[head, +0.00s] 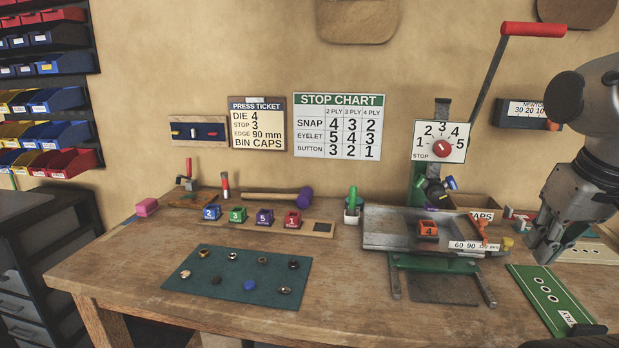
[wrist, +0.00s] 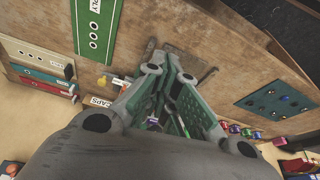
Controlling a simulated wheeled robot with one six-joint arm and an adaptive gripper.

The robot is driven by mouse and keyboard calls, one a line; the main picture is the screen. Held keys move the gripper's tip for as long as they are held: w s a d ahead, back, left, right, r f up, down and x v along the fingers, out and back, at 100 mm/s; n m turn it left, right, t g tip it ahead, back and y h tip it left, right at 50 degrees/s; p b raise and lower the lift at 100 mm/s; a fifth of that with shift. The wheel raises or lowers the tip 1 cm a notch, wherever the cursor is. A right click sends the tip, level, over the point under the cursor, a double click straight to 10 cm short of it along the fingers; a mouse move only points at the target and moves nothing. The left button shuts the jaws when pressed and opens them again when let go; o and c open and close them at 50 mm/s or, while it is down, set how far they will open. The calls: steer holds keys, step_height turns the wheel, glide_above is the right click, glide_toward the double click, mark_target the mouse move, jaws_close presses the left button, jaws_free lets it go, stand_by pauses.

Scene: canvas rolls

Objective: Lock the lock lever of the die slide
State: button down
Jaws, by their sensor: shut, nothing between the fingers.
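The die slide (head: 395,243) is a grey tray on the green press at the right of the bench, in the head view. An orange die marked 4 (head: 428,229) sits on it. A small orange-red lever (head: 479,228), which looks like the lock lever, stands at the slide's right side above the "60 90" scale (head: 470,245). I cannot tell its exact setting. My gripper (head: 541,250) is shut and empty, pointing down to the right of the slide, apart from the lever. In the wrist view my gripper (wrist: 169,75) covers the middle and hides much of the slide.
A yellow knob (head: 507,243) is at the slide's right end, near my gripper. The CAPS bin (head: 474,201) stands behind. A green ply board (head: 548,297) lies at the front right. The press handle (head: 533,29) rises above. Numbered dies (head: 237,215) stand left.

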steer(key=c, duration=1.9)
jaws_free()
steer(key=shift+a+r, duration=0.25)
steer(key=shift+r, duration=0.15)
steer(key=o, duration=0.7)
steer(key=m+g, duration=0.4)
steer(key=m, duration=0.3)
glide_above(508, 239)
steer(key=s, duration=0.1)
step_height(508, 239, down, 8)
steer(key=shift+s+a+f, duration=0.15)
steer(key=shift+f, duration=0.1)
steer(key=shift+w+d+r+m, duration=0.25)
steer(key=shift+w+r+m, duration=0.45)
steer(key=shift+w+r, duration=0.15)
steer(key=shift+s+a, duration=0.1)
steer(key=shift+s, duration=0.2)
steer(key=shift+m, duration=0.3)
step_height(508, 239, down, 8)
steer(key=shift+r, duration=0.1)
